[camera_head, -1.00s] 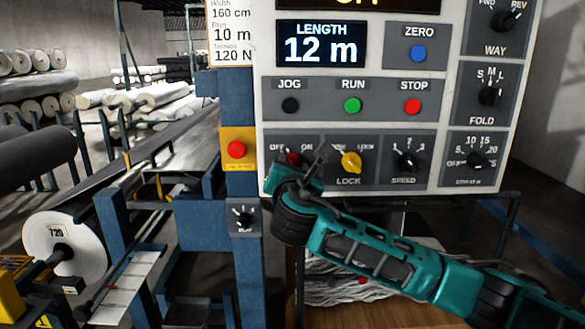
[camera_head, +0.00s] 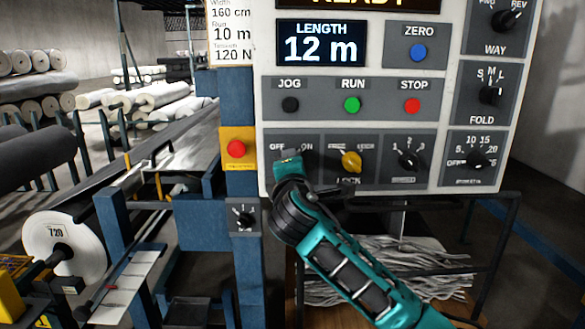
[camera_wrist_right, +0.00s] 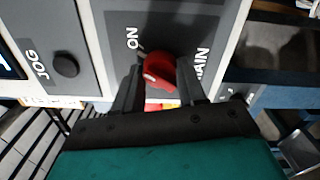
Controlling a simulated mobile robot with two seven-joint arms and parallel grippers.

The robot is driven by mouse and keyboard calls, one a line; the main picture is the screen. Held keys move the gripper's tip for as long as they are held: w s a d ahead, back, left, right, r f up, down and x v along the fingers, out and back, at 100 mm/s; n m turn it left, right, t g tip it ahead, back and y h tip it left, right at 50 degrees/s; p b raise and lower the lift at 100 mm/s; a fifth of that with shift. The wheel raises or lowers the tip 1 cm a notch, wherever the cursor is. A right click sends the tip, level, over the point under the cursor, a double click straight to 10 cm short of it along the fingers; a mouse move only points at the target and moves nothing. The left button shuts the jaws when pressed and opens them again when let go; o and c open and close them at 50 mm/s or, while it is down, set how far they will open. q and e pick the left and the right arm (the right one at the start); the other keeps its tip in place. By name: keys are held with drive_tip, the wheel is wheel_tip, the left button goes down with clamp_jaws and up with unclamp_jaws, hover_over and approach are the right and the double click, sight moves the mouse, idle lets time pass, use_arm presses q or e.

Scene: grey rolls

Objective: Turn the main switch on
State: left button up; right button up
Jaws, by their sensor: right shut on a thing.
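The main switch is a red knob (camera_wrist_right: 158,70) on a dark grey plate, close up in the right wrist view, with "ON" and part of "MAIN" printed beside it. In the head view its plate (camera_head: 273,138) shows "OFF" and "ON" at the panel's lower left, and my gripper hides the knob. My right gripper (camera_head: 292,158) is at this plate, its fingers shut on the red knob from both sides. The display (camera_head: 365,3) at the top reads "READY", partly cut off. My left gripper is not in view.
A yellow lock knob (camera_head: 351,162) and a black speed knob (camera_head: 408,159) sit to the right. The JOG (camera_head: 290,105), RUN (camera_head: 352,105) and STOP (camera_head: 413,105) buttons are above. A red button (camera_head: 236,149) on yellow stands left of the panel.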

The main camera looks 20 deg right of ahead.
drive_tip(key=shift+f+m, duration=0.1)
drive_tip(key=shift+m, duration=1.1)
drive_tip(key=o, duration=1.1)
drive_tip(key=shift+c, duration=0.2)
drive_tip(key=shift+s, duration=0.1)
drive_tip(key=v, duration=1.2)
drive_tip(key=shift+s+b, duration=0.35)
drive_tip(key=shift+b, duration=0.05)
drive_tip(key=shift+a, duration=0.15)
